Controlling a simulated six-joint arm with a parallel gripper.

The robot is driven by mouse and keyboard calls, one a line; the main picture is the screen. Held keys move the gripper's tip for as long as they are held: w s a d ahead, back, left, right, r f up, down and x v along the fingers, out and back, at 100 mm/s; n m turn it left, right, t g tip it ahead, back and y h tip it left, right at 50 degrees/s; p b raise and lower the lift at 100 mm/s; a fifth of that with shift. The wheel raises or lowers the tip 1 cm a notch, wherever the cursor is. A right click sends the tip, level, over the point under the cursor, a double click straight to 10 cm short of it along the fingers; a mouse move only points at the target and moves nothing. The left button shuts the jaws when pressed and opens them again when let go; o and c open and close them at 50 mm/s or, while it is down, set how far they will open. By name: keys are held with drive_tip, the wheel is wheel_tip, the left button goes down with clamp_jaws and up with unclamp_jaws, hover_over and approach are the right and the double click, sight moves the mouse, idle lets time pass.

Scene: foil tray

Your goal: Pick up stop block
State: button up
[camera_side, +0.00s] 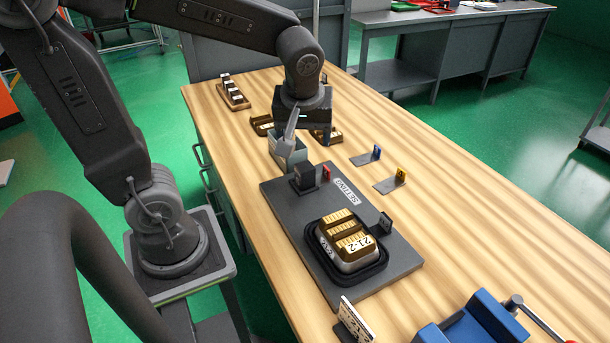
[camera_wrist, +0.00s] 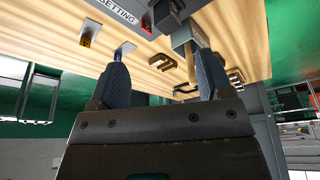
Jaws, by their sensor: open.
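Several small blocks could be the stop block; I cannot tell which is meant. A black block (camera_side: 303,179) and a small red block (camera_side: 326,173) stand at the far end of the dark SETTING plate (camera_side: 285,212). A dark upright block (camera_side: 385,223) stands at its right edge. A blue-ended bracket (camera_side: 377,152) and a yellow-ended bracket (camera_side: 400,175) lie on the bench to the right. My gripper (camera_side: 286,148) is above the bench beyond the plate, apart from these blocks. In the wrist view its fingers (camera_wrist: 163,82) are spread and empty.
A foil tray (camera_side: 352,262) with gold numbered pieces sits in a black holder on the plate. A grey-green bin (camera_side: 287,155) stands under my gripper. A blue vise (camera_side: 470,322) is at the near right. Wooden racks (camera_side: 233,95) stand at the back.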

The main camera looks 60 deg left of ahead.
sight(306, 166)
drive_tip(key=w+a+f+n, duration=0.1)
drive_tip(key=a+f+n, duration=0.1)
drive_tip(key=f, duration=0.3)
drive_tip(key=w+a+f+n+g+y, duration=0.1)
drive_tip(key=a+f+n, duration=0.1)
drive_tip(key=f, duration=0.4)
drive_tip(key=w+a+f+n+g, duration=0.1)
drive_tip(key=w+a+f+n, duration=0.1)
drive_tip(key=a+f, duration=0.2)
drive_tip(key=shift+w+a+f+y, duration=0.1)
drive_tip(key=shift+a+f+y, duration=0.1)
drive_tip(key=shift+f, duration=0.35)
drive_tip(key=shift+a+f+y, duration=0.1)
drive_tip(key=shift+a+f, duration=0.05)
drive_tip(key=shift+f, duration=0.35)
drive_tip(key=shift+c, duration=0.3)
drive_tip(key=shift+r, duration=0.1)
clamp_jaws()
